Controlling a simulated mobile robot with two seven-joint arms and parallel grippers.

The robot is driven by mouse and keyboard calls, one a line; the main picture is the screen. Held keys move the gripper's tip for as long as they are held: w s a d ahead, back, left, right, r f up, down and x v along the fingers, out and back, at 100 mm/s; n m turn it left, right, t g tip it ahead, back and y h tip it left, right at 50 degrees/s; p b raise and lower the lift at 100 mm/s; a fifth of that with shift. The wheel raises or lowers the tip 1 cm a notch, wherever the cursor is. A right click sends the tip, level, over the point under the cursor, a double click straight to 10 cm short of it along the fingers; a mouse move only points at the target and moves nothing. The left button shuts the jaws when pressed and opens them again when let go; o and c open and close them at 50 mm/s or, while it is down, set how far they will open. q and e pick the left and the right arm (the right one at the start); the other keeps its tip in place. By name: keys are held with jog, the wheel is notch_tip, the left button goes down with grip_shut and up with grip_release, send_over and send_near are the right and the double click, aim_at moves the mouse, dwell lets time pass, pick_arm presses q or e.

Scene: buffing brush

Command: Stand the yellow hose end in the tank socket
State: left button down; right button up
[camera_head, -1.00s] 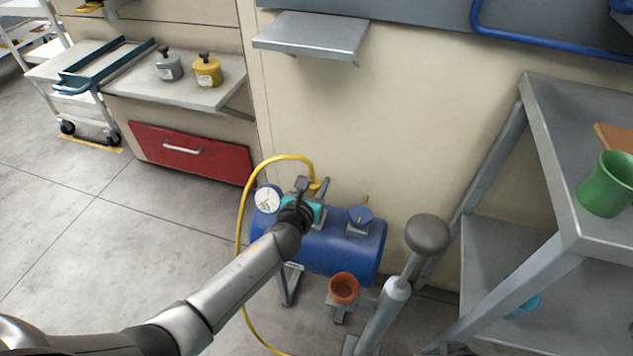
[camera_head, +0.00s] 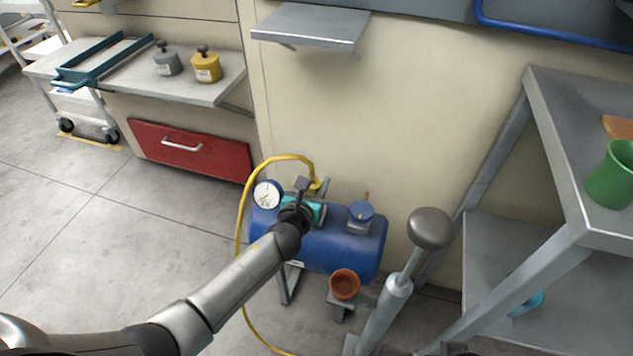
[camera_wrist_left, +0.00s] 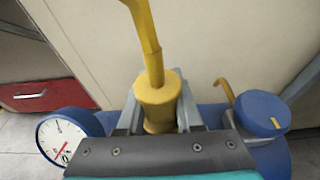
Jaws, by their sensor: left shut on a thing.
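My left gripper (camera_head: 313,188) is over the top of the blue tank (camera_head: 343,248), shut on the yellow hose end (camera_wrist_left: 158,102). In the left wrist view the hose end is a thick yellow sleeve, roughly upright between the two grey fingers (camera_wrist_left: 158,118), with the thinner hose rising from its top. In the head view the yellow hose (camera_head: 241,215) arches left and runs down to the floor. The sleeve's lower end is hidden behind my gripper body. I cannot make out the socket or whether the hose end touches it. My right gripper is not in view.
A white gauge (camera_head: 267,195) and a blue cap (camera_head: 361,213) flank my gripper on the tank. An orange cup (camera_head: 344,285) and a grey round-topped post (camera_head: 429,229) stand in front. A grey shelf rack with a green cup (camera_head: 612,178) is at right. Floor at left is clear.

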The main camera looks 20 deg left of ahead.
pick_arm(q)
jog(key=c, duration=0.5)
grip_release()
jog(key=shift+s, duration=0.1)
jog(key=shift+s+r+p, duration=0.15)
jog(key=shift+s+p, duration=0.15)
jog(key=p+v, duration=0.4)
jog(key=v, duration=1)
jog(key=shift+s+p, duration=0.15)
jog(key=shift+p, duration=0.2)
jog(key=shift+r, duration=0.1)
